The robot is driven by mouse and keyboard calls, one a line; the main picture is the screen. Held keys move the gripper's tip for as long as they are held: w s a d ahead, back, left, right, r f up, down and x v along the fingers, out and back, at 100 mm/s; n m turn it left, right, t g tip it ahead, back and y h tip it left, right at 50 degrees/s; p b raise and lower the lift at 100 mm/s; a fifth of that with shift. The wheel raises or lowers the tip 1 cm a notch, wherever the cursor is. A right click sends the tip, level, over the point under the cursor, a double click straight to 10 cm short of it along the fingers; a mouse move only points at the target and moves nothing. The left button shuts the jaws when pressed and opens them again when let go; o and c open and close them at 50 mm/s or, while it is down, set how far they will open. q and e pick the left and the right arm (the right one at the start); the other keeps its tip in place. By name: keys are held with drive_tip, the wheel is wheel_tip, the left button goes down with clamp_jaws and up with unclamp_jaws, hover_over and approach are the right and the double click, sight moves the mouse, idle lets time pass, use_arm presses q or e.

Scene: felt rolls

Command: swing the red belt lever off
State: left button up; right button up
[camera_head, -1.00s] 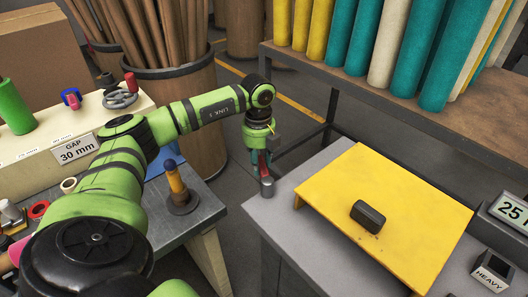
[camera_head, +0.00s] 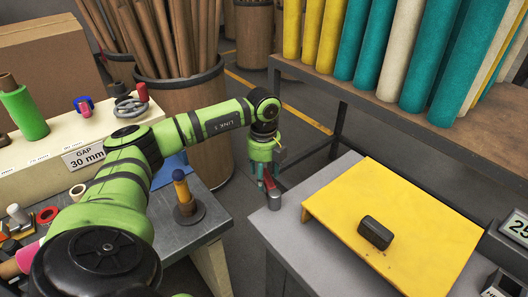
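The red belt lever (camera_head: 269,179) stands on a short grey post (camera_head: 275,201) at the near left corner of the grey table. My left gripper (camera_head: 264,173) points down beside the lever, its fingers close to the lever's upper part. The fingers are small and partly overlap the red lever, so I cannot tell whether they grip it or only touch it. My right gripper is not in view.
A yellow board (camera_head: 420,235) with a black block (camera_head: 375,232) lies on the grey table. Felt rolls (camera_head: 388,48) stand on a rack behind. A cream machine (camera_head: 60,155) carries another red knob (camera_head: 142,92).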

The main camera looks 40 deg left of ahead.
sight(264, 176)
use_arm(q)
drive_tip(key=shift+d+r, duration=0.1)
drive_tip(key=shift+r, duration=0.4)
wheel_tip(264, 176, up, 11)
idle(0.7)
